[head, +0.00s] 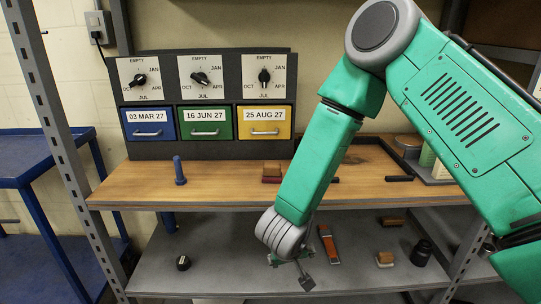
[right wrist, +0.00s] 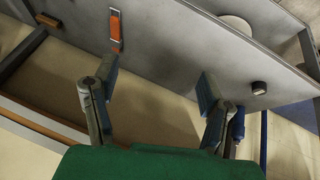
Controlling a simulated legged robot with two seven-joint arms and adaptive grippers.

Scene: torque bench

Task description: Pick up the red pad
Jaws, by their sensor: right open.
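A dark red pad-like block (head: 271,180) lies on the wooden bench top, with a tan-brown block (head: 272,168) resting on it. My right arm comes down in front of the bench, to the right of this stack. My right gripper (head: 292,268) is low, over the grey lower shelf and below the bench edge, away from the red block. In the right wrist view my right gripper (right wrist: 158,85) has its fingers wide apart with nothing between them. The red block cannot be made out there. My left gripper is not in view.
An orange-red tool (head: 328,244), a black knob (head: 183,263), a brown-topped block (head: 385,259) and a black cylinder (head: 421,253) are on the grey shelf (head: 225,270). A blue bolt (head: 179,171) stands on the bench (head: 130,187). Behind are blue, green and yellow drawers (head: 264,121).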

